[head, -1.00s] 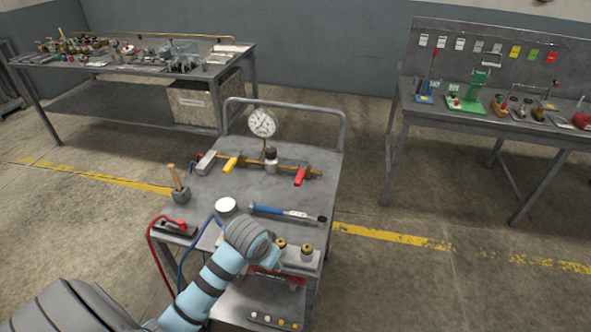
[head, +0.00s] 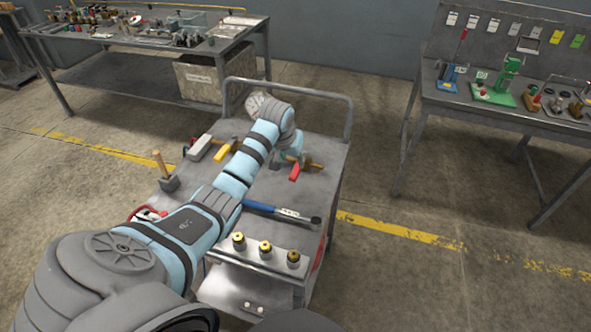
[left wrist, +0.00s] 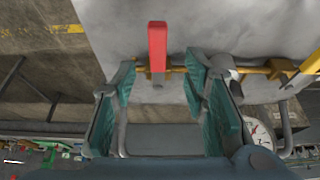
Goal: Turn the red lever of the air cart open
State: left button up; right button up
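The air cart (head: 325,185) is a grey cart with a brass pipe across its top. The red lever (head: 295,172) sits near the right end of the pipe and points toward the cart's front. It also shows in the left wrist view (left wrist: 157,45), standing out from the brass pipe (left wrist: 178,70). My left gripper (head: 288,157) is over the cart at the red lever, partly hidden by its own wrist. In the left wrist view, its teal fingers (left wrist: 162,72) are open, with the lever between and just beyond the tips; I see no contact. My right gripper is not in view.
A yellow lever (head: 222,152) is left on the same pipe. The pressure gauge (left wrist: 262,133) is close to the gripper, partly hidden in the head view. A blue-handled torque wrench (head: 280,211) and a block with brass fittings (head: 264,255) lie nearer. The cart's handrail (head: 349,115) rises behind.

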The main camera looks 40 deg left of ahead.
aim_at(296, 170)
pick_arm(q)
jog(key=b+x, duration=0.1)
jog(key=x, duration=0.6)
jog(key=shift+w+d+b, duration=0.15)
jog(key=shift+w+b, duration=0.1)
jog(key=shift+b, duration=0.05)
jog(key=shift+s+r, duration=0.2)
grip_shut()
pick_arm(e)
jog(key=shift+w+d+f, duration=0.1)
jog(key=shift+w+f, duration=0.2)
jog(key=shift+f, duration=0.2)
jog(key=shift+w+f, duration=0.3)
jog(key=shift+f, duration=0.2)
